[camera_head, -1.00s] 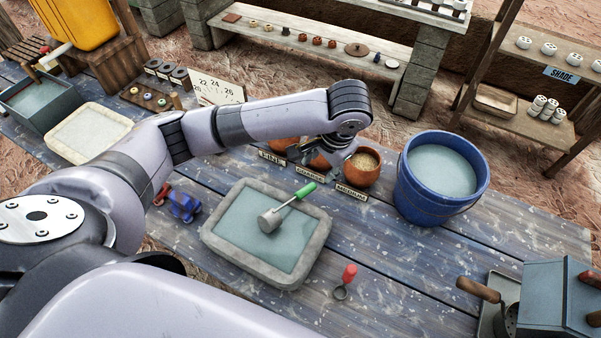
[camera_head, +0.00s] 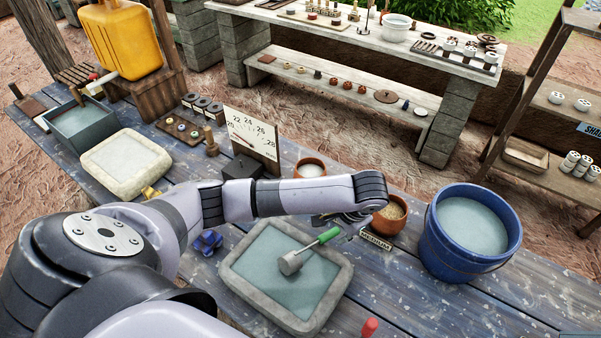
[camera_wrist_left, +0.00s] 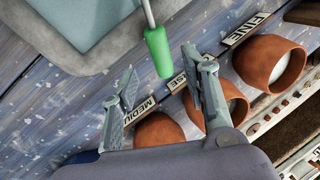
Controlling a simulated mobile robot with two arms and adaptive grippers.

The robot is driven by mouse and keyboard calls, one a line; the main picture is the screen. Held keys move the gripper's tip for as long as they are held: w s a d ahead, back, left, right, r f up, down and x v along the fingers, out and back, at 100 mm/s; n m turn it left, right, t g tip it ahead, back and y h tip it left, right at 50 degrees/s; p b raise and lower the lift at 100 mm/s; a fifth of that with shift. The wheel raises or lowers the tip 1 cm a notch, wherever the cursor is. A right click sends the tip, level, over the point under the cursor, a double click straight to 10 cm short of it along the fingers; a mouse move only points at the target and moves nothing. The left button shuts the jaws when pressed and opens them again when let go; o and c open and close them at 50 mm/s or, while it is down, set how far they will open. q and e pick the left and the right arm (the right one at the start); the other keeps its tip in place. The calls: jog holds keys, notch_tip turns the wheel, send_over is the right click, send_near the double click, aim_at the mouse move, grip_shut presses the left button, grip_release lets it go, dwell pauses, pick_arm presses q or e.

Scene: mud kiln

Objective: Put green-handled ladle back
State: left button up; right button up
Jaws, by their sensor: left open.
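The green-handled ladle (camera_head: 308,250) rests in the grey stone basin (camera_head: 240,278), its cup in the pale water and its green handle leaning out over the far right rim. In the left wrist view the green handle (camera_wrist_left: 158,52) points down toward the space between my fingers. My left gripper (camera_wrist_left: 158,92) is open and empty, with the handle's end just ahead of its fingertips, apparently apart from them. In the head view my left gripper (camera_head: 338,217) is mostly hidden behind its wrist, beyond the basin's far rim. My right gripper is out of view.
Terracotta pots (camera_head: 388,218) stand close behind the gripper, with name labels (camera_head: 375,240) before them; several show in the wrist view (camera_wrist_left: 268,62). A blue bucket (camera_head: 468,232) stands to the right. A blue clamp-like object (camera_head: 206,242) and red-handled tool (camera_head: 369,327) lie near the basin.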

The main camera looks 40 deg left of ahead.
aim_at(331, 233)
pick_arm(q)
jog(key=p+x, duration=0.1)
jog(key=x, duration=0.4)
jog(key=shift+w+a, duration=0.1)
jog(key=shift+c, duration=0.2)
grip_shut()
dwell(0.4)
